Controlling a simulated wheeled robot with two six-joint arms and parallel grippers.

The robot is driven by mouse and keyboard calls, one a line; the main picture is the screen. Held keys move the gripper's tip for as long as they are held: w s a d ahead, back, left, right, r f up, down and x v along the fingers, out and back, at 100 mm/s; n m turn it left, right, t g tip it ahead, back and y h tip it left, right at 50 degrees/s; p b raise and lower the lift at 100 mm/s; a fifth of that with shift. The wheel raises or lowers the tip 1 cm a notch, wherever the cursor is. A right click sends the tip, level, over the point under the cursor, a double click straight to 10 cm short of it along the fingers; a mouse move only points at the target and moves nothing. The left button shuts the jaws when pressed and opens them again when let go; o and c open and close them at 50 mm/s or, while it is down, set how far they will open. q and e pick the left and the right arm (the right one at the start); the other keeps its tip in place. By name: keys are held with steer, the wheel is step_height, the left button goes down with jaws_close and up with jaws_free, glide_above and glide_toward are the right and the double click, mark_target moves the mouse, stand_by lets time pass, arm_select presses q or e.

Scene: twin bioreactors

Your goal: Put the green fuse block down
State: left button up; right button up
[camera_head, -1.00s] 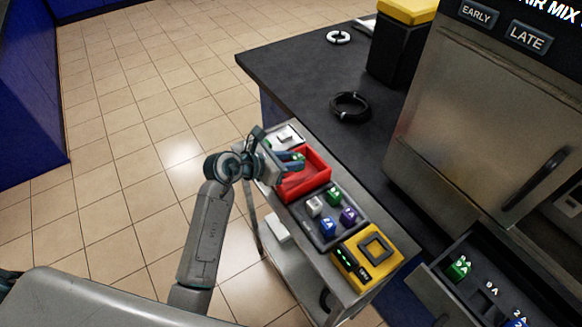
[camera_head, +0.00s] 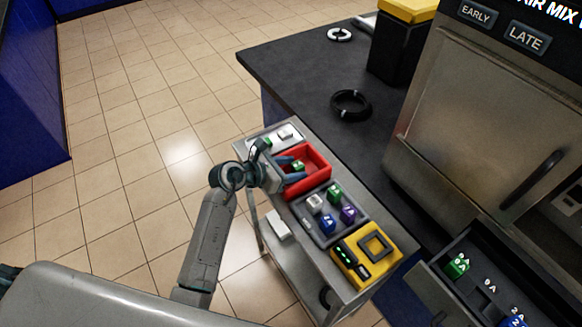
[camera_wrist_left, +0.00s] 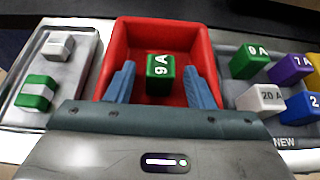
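A green fuse block (camera_head: 298,166) is in the red tray (camera_head: 325,167) on the cart. In the left wrist view the green block (camera_wrist_left: 160,72) sits inside the red tray (camera_wrist_left: 204,48), label side up. My left gripper (camera_head: 292,171) is at the tray. In the left wrist view its blue fingers (camera_wrist_left: 160,84) are spread on either side of the block, with a gap on each side. It is open and holds nothing. My right gripper is not in view.
A grey tray (camera_head: 325,236) beside the red one holds green, white, purple and blue blocks. A yellow device (camera_head: 385,273) stands beyond it. A pale tray (camera_wrist_left: 73,81) lies on the other side. An open drawer (camera_head: 437,292) holds another green block (camera_head: 457,266). A black ring (camera_head: 350,103) lies on the counter.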

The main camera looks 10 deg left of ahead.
arm_select(q)
steer(key=shift+r, duration=0.1)
steer(key=shift+s+a+r, duration=0.1)
steer(key=shift+a, duration=0.05)
steer(key=b+v, duration=0.2)
steer(key=v, duration=0.9)
steer(key=shift+s+a+b, duration=0.2)
steer(key=shift+b, duration=0.15)
steer(key=shift+r, duration=0.15)
